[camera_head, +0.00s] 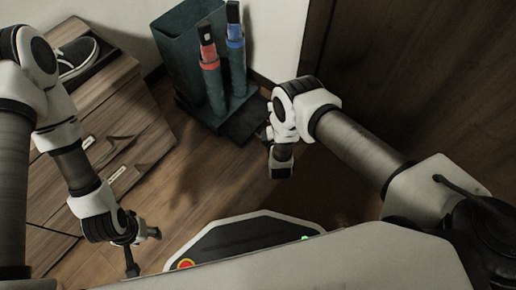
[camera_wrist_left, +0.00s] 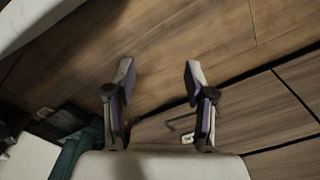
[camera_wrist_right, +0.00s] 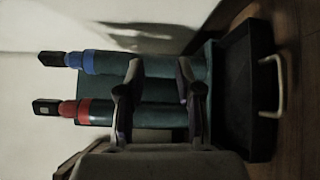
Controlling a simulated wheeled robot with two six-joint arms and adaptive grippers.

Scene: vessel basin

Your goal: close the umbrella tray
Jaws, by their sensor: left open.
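The dark umbrella tray (camera_head: 247,124) sticks out from the base of the teal umbrella stand (camera_head: 187,50), at the back of the floor. In the right wrist view, the stand appears sideways, and the tray (camera_wrist_right: 238,125) has a pale handle (camera_wrist_right: 276,85) on its outer side. My right gripper (camera_wrist_right: 160,75) is open and empty, with the stand beyond its fingers and the handle to their right. In the head view my right wrist is near the tray, its fingertips mostly hidden. My left gripper (camera_head: 143,252) is open and empty above the floor.
A red-banded umbrella (camera_head: 210,65) and a blue-banded umbrella (camera_head: 236,45) stand upright at the stand. A wooden cabinet (camera_head: 125,120) with handles and a dark shoe (camera_head: 75,55) on top is at left. A dark brown panel (camera_head: 430,70) is at right.

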